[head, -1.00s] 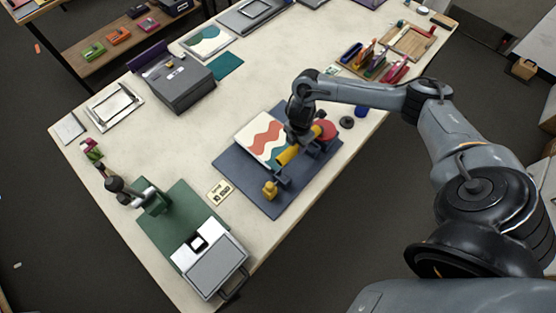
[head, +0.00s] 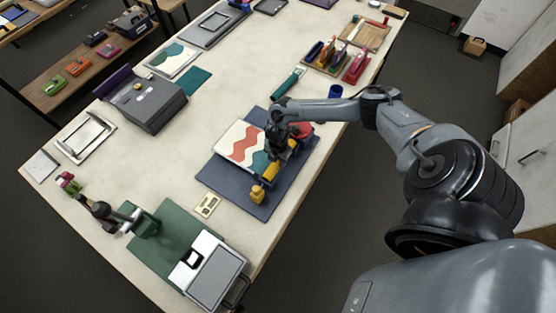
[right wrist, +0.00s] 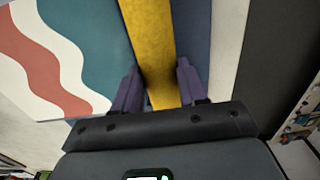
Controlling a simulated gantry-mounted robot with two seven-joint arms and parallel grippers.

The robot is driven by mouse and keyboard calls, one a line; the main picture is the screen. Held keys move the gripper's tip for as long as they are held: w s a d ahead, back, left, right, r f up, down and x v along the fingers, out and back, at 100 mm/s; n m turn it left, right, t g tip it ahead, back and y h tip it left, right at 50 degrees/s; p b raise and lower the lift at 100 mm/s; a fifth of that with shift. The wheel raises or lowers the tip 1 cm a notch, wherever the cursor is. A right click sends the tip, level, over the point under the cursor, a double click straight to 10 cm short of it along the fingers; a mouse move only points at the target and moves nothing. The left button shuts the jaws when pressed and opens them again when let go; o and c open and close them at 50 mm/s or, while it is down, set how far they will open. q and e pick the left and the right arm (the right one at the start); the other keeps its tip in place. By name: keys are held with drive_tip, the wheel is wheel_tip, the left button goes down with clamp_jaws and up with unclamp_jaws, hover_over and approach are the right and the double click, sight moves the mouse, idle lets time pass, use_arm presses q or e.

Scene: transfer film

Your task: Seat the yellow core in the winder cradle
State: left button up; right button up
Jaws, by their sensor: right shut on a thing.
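The yellow core (head: 270,172) is a long yellow cylinder over the blue mat. In the right wrist view the core (right wrist: 149,40) runs between the two purple fingers of my right gripper (right wrist: 157,88). My right gripper (head: 276,153) is shut on it. The winder (head: 273,183) on the blue mat shows dark bracket parts, with a yellow knob-like piece (head: 257,194) at the near end and a red round part (head: 303,130) at the far end. My arm hides much of the cradle, so I cannot tell whether the core touches it. My left gripper is not in view.
A sheet with red and teal waves (head: 240,141) lies on the blue mat (head: 226,183) beside the core. A green mat (head: 166,247) with a press stands at the near left. A grey box (head: 151,106) stands farther back.

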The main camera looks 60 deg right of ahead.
drive_tip(key=shift+f, duration=0.6)
drive_tip(key=shift+f, duration=0.1)
drive_tip(key=o, duration=1.1)
